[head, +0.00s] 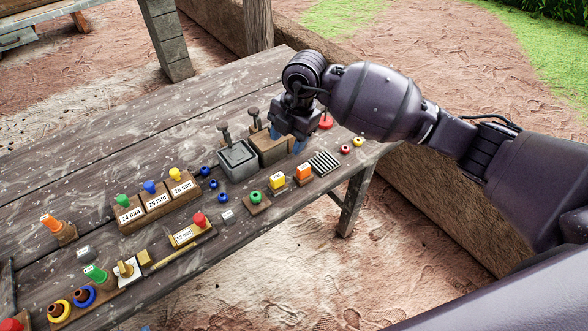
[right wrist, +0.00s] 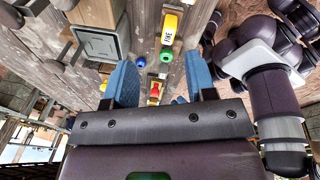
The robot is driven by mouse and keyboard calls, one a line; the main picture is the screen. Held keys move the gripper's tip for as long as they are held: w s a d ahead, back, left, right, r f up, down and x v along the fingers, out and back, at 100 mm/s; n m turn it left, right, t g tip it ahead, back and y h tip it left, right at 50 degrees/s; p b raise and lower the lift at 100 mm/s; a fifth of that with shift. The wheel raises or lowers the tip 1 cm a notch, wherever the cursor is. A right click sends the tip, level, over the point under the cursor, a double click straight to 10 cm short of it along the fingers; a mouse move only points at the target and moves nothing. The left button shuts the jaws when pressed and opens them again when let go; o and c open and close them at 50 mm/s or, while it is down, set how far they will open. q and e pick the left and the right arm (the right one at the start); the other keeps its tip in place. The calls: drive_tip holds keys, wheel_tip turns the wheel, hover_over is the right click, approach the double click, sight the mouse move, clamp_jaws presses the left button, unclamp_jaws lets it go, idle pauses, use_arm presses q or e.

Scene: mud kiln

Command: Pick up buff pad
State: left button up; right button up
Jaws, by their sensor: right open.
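The buff pad looks to be the tan block (head: 272,152) beside a grey block at the far right of the table in the head view; I cannot be sure of the name. An upright dark-headed peg stands at its back left. A tan block (right wrist: 97,12) also shows at the upper left of the right wrist view. My right gripper (head: 286,140) is above or in front of this block, fingers pointing down, and hides part of it. It is open, with nothing seen between its blue fingers (right wrist: 162,68). My left gripper is not in view.
The grey block (head: 238,160) with a peg stands close left of the tan one. A striped block (head: 323,162), an orange-topped block (head: 303,174) and a green knob (head: 256,197) lie in front. A labelled rack (head: 158,203) is further left. The table's back left is clear.

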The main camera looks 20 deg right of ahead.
sight(304, 167)
drive_tip(key=d+m, duration=0.1)
drive_tip(key=d+m+h, duration=0.1)
drive_tip(key=s+d+f+m+h, duration=0.1)
drive_tip(key=m, duration=0.1)
drive_tip(key=shift+d+g, duration=0.1)
drive_tip(key=shift+g, duration=0.2)
wheel_tip(304, 167, down, 4)
drive_tip(key=shift+f+b, duration=0.25)
drive_tip(key=shift+b, duration=0.3)
drive_tip(key=shift+f, duration=0.4)
drive_tip(key=shift+w+d+f, duration=0.1)
drive_tip(key=shift+f, duration=0.15)
wheel_tip(304, 167, down, 4)
drive_tip(key=shift+d+r+b, duration=0.1)
drive_tip(key=shift+r+b, duration=0.15)
drive_tip(key=shift+b, duration=0.45)
drive_tip(key=shift+w+f, duration=0.1)
drive_tip(key=shift+f, duration=0.4)
drive_tip(key=shift+c, duration=1.1)
drive_tip(key=c, duration=0.7)
clamp_jaws()
